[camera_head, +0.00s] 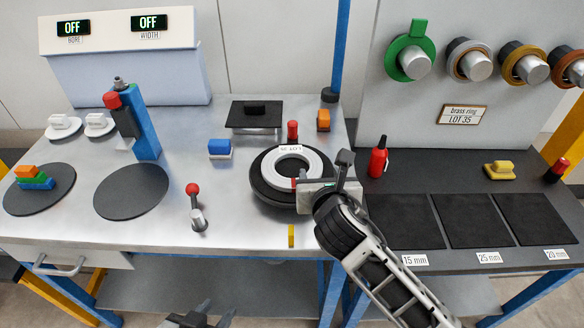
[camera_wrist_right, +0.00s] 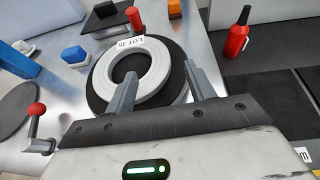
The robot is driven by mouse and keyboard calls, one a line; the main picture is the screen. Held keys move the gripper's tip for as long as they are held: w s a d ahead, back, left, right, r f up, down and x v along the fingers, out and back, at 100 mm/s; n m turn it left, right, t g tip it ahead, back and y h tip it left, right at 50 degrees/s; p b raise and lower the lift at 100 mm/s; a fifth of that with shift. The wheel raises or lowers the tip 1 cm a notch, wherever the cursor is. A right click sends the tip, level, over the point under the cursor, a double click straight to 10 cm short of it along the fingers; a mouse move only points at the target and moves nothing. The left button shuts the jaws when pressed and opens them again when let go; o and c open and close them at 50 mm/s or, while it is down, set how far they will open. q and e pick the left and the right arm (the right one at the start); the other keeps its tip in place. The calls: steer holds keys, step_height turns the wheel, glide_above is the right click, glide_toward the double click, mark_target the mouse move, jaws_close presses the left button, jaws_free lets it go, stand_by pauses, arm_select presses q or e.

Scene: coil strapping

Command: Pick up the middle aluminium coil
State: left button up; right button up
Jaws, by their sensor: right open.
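A pale silver-grey coil (camera_head: 312,163) with a white lot tag lies flat on a round black stand (camera_head: 262,187) on the metal bench; I take it as the aluminium coil. It also shows in the right wrist view (camera_wrist_right: 108,80). My right gripper (camera_head: 301,183) is at the coil's near right side. In the right wrist view its open fingers (camera_wrist_right: 160,85) stand apart across the coil's near part; contact cannot be judged. My left gripper (camera_head: 215,314) shows only partly at the bottom edge, away from the coil.
A red-knobbed lever (camera_head: 195,205) stands left of the coil, and a red bottle (camera_head: 378,158) right of it. A blue block (camera_head: 220,148) and a blue post (camera_head: 143,125) are further left. Several rings hang on pegs (camera_head: 475,67) at upper right. Black mats (camera_head: 475,222) lie bare.

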mark_target(316, 166)
steer(key=x, duration=0.5)
steer(key=shift+w+f+b, duration=0.25)
steer(key=shift+f+b, duration=0.05)
steer(key=shift+c, duration=0.3)
jaws_close()
